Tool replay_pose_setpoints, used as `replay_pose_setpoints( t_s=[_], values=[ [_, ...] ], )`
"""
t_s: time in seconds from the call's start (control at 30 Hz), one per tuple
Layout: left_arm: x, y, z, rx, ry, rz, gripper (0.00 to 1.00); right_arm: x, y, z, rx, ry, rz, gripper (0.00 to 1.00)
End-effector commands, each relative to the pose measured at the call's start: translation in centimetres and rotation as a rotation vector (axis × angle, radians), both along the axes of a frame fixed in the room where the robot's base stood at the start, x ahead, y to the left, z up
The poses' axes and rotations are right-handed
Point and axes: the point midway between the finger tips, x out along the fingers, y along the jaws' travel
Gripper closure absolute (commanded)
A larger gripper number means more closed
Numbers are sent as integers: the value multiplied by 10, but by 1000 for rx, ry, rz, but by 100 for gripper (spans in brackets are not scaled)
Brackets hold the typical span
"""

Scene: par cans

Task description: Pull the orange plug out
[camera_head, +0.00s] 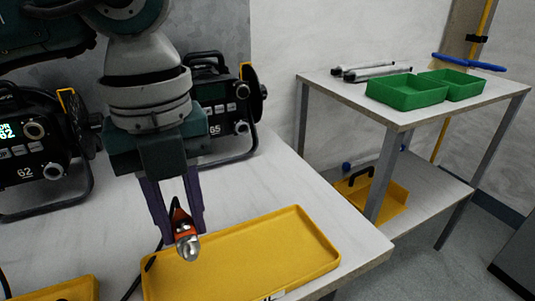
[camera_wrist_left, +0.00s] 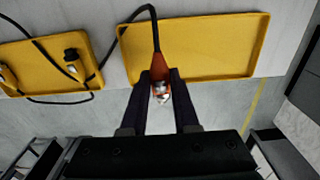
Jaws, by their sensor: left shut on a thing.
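My left gripper (camera_head: 182,222) is shut on the orange plug (camera_head: 185,234), with one purple finger on each side of it. The plug's shiny metal end points down and toward the camera, and no socket shows around it. The plug appears to be above the table by the left end of a yellow tray (camera_head: 295,262). In the left wrist view the orange plug (camera_wrist_left: 160,66) sits between the dark fingertips, and a black cable (camera_wrist_left: 154,22) runs from its back. My right gripper is not in view.
Black par cans marked 62 (camera_head: 28,150) and 65 (camera_head: 222,108) stand at the back of the white table. A side trolley (camera_head: 415,118) carries green bins (camera_head: 408,96). White table right of the par cans is clear.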

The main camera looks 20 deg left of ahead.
Motion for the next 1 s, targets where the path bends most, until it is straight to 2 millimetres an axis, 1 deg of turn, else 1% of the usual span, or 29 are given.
replay_pose_setpoints(
  t_s=[0.17,0.27,0.7,0.83,1.0],
  values=[
    [0,0,-11,0,0,8,100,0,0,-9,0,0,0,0],
    [0,0,-21,1,1,7,100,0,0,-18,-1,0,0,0],
    [0,0,-76,-1,1,5,100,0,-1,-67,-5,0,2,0],
    [0,0,-84,-1,1,5,100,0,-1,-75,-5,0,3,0],
    [0,0,-86,-1,1,4,100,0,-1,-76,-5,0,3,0]
  ],
)
